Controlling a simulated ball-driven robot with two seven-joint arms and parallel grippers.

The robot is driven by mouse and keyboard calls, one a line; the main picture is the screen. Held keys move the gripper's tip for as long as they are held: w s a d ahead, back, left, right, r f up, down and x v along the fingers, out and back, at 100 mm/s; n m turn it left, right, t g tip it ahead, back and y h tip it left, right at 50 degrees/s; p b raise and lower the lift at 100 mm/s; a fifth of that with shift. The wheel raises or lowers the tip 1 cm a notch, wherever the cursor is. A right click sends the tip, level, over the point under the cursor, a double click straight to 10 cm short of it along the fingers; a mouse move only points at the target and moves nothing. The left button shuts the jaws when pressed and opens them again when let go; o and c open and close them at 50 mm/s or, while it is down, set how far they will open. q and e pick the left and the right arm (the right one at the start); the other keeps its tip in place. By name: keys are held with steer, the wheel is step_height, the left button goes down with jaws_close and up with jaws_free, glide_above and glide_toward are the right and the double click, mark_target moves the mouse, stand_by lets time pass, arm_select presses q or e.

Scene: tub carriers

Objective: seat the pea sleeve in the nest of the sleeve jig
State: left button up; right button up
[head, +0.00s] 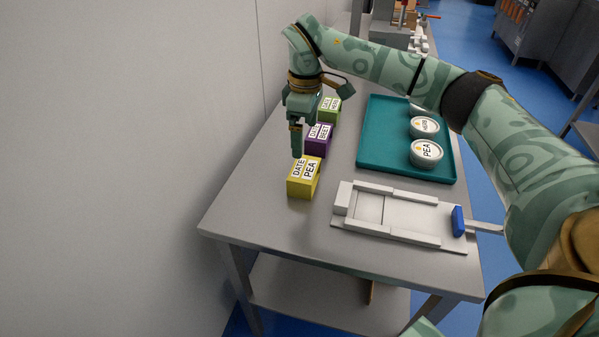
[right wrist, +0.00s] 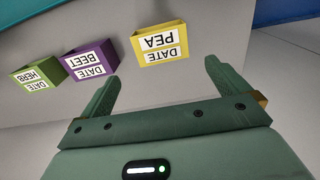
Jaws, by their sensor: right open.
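The pea sleeve (head: 302,186) is a yellow box with a white DATE PEA label, standing near the left side of the table. It also shows upside down in the right wrist view (right wrist: 148,57), ahead of the fingers. My right gripper (head: 297,150) points down just behind and above the pea sleeve, open and empty; its two spread fingers show in the right wrist view (right wrist: 160,85). The sleeve jig (head: 390,238) is a pale fixture with raised rails and an empty flat nest between them, at the front right of the table. My left gripper is out of view.
A purple beet sleeve (head: 318,145) and a green herb sleeve (head: 331,104) stand in a row behind the pea sleeve. A teal tray (head: 385,165) holds white round tubs. A blue block (head: 457,221) sits at the jig's right end. Bare table lies between sleeve and jig.

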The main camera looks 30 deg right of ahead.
steer(key=b, duration=0.1)
glide_above(304, 168)
step_height(304, 168, down, 5)
steer(key=shift+a+f, duration=0.1)
steer(key=shift+f, duration=0.1)
steer(key=shift+w+f+b, duration=0.3)
steer(key=shift+f, duration=0.65)
steer(key=shift+s+f, duration=0.1)
steer(key=shift+f, duration=0.45)
steer(key=shift+s+f, duration=0.1)
steer(key=shift+f, duration=0.1)
step_height(304, 168, down, 5)
steer(key=shift+s+r+b, duration=0.1)
steer(key=shift+s+b, duration=0.05)
steer(key=shift+b, duration=1.1)
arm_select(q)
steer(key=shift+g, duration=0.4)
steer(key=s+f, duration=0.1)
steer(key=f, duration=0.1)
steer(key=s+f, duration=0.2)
arm_select(e)
steer(key=c, duration=0.7)
